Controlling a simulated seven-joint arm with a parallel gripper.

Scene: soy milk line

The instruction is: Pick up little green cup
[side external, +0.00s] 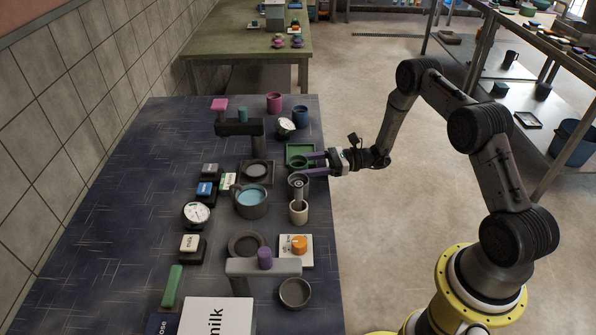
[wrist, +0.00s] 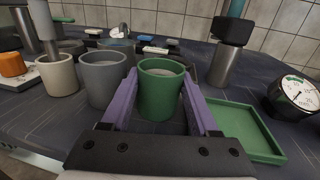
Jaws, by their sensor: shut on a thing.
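The little green cup (wrist: 160,92) stands upright between the two purple fingers of my gripper (wrist: 160,105) in the wrist view. The fingers are shut on it, one on each side. In the side external view my gripper (side external: 312,163) reaches in from the right over the table's right edge, and the green cup (side external: 299,163) shows small between the fingertips. A green square tray (wrist: 240,130) lies just right of the cup in the wrist view. I cannot tell whether the cup's base touches the surface below.
A grey cup (wrist: 103,78) and a cream cup (wrist: 58,75) stand close left of the green cup. A metal post (wrist: 224,65) and a round gauge (wrist: 293,95) stand to the right. A blue-filled pot (side external: 251,199) sits mid-table. The table's left part is clear.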

